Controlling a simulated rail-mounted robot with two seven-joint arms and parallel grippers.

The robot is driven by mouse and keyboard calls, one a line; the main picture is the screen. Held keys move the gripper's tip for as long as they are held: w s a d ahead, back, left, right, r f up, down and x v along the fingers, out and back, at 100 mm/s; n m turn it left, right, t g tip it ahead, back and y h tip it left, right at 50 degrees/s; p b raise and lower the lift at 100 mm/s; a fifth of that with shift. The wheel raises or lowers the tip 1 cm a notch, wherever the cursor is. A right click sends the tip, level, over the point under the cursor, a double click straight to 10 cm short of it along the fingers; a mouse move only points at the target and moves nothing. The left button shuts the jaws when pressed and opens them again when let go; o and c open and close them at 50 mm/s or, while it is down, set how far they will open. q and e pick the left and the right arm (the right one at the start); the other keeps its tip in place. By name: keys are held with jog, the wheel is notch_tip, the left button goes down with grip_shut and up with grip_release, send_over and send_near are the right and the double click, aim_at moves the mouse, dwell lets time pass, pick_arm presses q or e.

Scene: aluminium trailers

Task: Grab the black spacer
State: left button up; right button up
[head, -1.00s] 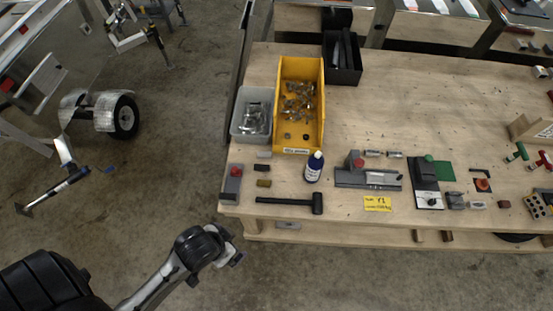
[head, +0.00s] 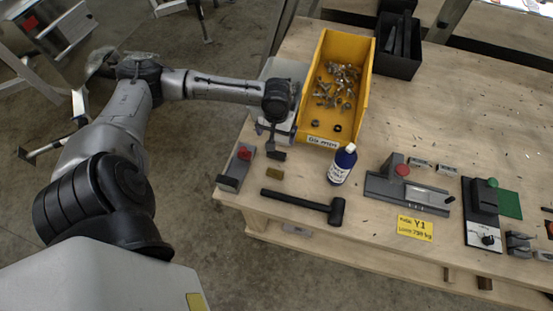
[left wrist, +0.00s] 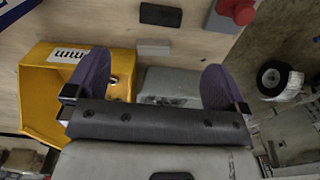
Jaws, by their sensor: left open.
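The black spacer (head: 277,155) is a small dark block on the wooden table, between the yellow bin and the brass-coloured block. It also shows at the top of the left wrist view (left wrist: 161,15). My left gripper (head: 273,131) is open above the table's left part, just on the bin side of the spacer. In the left wrist view its two purple fingers (left wrist: 155,80) are wide apart with nothing held between them. The spacer lies beyond the fingertips, untouched. My right gripper is not in view.
A grey block (left wrist: 153,47) lies beside the black spacer. A brass block (head: 274,174), a red-knobbed grey fixture (head: 233,171), a hammer (head: 300,201) and a bottle (head: 342,165) are close by. The yellow bin (head: 305,120) and grey bin (left wrist: 170,86) stand near the gripper.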

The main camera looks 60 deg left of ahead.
aim_at(276, 153)
pick_arm(q)
jog(key=f, duration=0.9)
jog(key=f+b, duration=0.1)
jog(key=f, duration=0.3)
jog(key=shift+w+a+f, duration=0.25)
jog(key=shift+a, duration=0.15)
jog(key=c, duration=0.9)
